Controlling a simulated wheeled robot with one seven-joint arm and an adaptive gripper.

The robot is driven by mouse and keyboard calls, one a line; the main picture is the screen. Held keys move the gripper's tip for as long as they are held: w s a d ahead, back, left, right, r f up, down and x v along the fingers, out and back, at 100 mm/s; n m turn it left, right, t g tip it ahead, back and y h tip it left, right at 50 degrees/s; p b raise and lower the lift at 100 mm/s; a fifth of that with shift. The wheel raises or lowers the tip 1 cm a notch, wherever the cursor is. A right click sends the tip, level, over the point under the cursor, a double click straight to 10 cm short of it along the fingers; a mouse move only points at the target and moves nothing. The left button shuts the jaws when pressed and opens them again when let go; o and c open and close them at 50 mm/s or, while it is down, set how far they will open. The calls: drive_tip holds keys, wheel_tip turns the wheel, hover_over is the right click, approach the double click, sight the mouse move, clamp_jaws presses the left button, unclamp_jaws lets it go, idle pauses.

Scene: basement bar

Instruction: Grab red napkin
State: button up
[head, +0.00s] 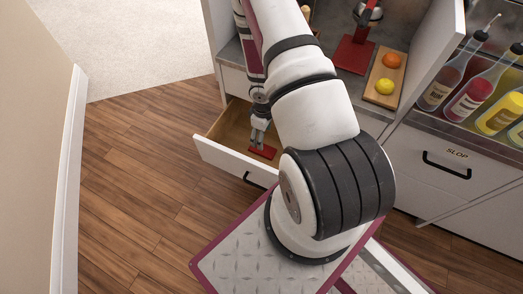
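The red napkin (264,153) lies in an open wooden-bottomed drawer (238,125) with a white front, left of centre in the head view. My gripper (257,142) points down into the drawer, at or just above the napkin's left part. The fingers look close together, but they are too small to tell whether they are open or shut, or whether they touch the napkin. My arm hides the right part of the drawer and perhaps some of the napkin.
The counter above holds a red stand (352,54) and a wooden board (385,78) with an orange and a yellow fruit. Several bottles (468,102) stand at the right. A closed drawer labelled SLOP (447,163) is below them. Wooden floor (140,190) is clear at left, beside a wall.

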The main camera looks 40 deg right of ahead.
sight(269, 153)
wheel_tip(269, 153, down, 8)
drive_tip(key=b, duration=0.3)
drive_tip(key=shift+w+a+f, duration=0.1)
drive_tip(key=shift+a+f, duration=0.05)
drive_tip(key=c, duration=0.8)
